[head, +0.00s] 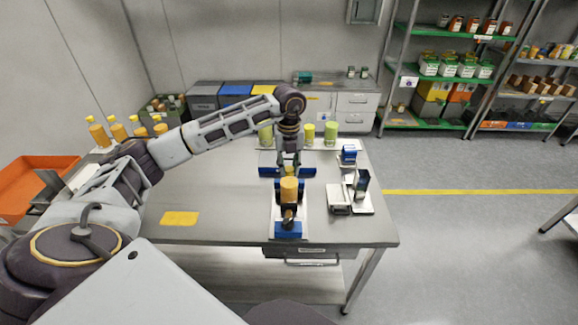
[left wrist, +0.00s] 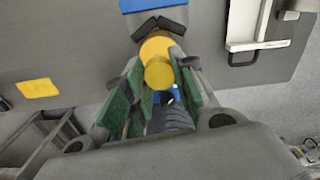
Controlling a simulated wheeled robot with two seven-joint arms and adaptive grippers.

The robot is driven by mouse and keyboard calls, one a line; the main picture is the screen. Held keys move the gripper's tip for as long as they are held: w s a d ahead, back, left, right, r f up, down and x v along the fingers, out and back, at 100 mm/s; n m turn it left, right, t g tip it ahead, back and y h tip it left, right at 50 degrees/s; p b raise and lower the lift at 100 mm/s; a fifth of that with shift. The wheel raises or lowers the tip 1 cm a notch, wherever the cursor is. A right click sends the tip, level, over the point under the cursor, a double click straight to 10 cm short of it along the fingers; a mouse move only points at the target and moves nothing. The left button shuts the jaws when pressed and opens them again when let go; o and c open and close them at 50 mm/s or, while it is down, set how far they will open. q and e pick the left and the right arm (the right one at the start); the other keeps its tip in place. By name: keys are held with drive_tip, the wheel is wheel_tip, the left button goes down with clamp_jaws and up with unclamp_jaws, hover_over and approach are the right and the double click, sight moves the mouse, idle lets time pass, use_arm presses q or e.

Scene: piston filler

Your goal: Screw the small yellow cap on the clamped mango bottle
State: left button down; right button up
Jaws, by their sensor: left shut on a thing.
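The mango bottle (head: 289,190) has an orange-yellow body and stands upright in the dark clamp (head: 289,213), which has a blue front end. My left gripper (head: 289,172) is directly above the bottle, pointing down, with its fingers shut on the small yellow cap (left wrist: 158,75). In the left wrist view the cap sits between the green-padded fingers (left wrist: 150,95), overlapping the yellow-orange bottle (left wrist: 155,47) behind it. The dark clamp jaws (left wrist: 160,27) show beyond. I cannot tell whether cap and bottle touch. My right gripper is not in view.
A white-and-blue fixture (head: 340,198) stands right of the clamp. A yellow mat (head: 180,218) lies to the left. An orange tray (head: 35,185) is at far left. The table's left middle is clear.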

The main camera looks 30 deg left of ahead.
use_arm(q)
drive_tip(key=shift+m+b, duration=0.5)
drive_tip(key=shift+m, duration=1.4)
drive_tip(key=shift+m+b, duration=0.3)
drive_tip(key=shift+m, duration=1.2)
drive_tip(key=shift+m+b, duration=0.55)
drive_tip(key=shift+m, duration=1.45)
drive_tip(key=shift+m+b, duration=0.35)
drive_tip(key=shift+m, duration=1.35)
drive_tip(key=c, duration=1.1)
unclamp_jaws()
